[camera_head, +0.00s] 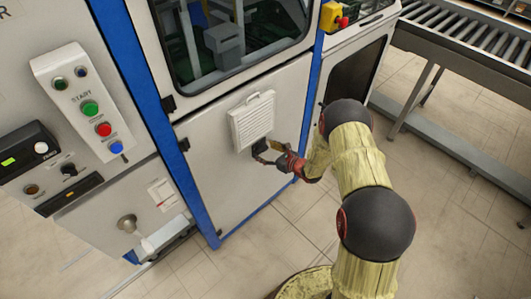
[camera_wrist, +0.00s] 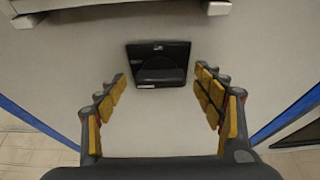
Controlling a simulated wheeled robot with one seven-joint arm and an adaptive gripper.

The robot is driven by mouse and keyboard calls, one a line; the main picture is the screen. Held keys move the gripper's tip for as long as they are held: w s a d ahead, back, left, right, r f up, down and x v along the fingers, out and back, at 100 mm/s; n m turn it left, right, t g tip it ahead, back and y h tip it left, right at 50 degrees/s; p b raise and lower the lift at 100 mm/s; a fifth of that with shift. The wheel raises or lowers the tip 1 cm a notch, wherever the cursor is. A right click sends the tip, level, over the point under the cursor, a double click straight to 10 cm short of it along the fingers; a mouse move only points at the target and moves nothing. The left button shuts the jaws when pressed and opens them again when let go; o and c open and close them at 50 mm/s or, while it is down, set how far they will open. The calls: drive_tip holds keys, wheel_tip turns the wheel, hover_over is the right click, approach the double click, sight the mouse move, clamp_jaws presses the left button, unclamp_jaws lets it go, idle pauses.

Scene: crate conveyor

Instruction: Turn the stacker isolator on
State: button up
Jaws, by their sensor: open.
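My gripper (camera_head: 274,156) is open and empty, in front of the grey cabinet door below the window. In the wrist view its yellow-padded fingers (camera_wrist: 165,108) are spread wide to either side of a black recessed door latch (camera_wrist: 158,63). The latch lies beyond the fingertips, and I see no contact. In the head view the gripper partly covers the latch (camera_head: 259,146). A yellow box with a red knob (camera_head: 333,17) sits at the top of the blue post. No label naming the stacker isolator is readable, and I cannot tell whether any switch is on.
A control panel (camera_head: 64,75) with green, red and blue buttons stands at left, with a small black rotary knob (camera_head: 69,169) below it. A roller conveyor (camera_head: 465,40) stands at right. The tiled floor between is clear.

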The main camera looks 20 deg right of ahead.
drive_tip(key=shift+w, duration=0.1)
drive_tip(key=shift+c, duration=0.8)
drive_tip(key=c, duration=1)
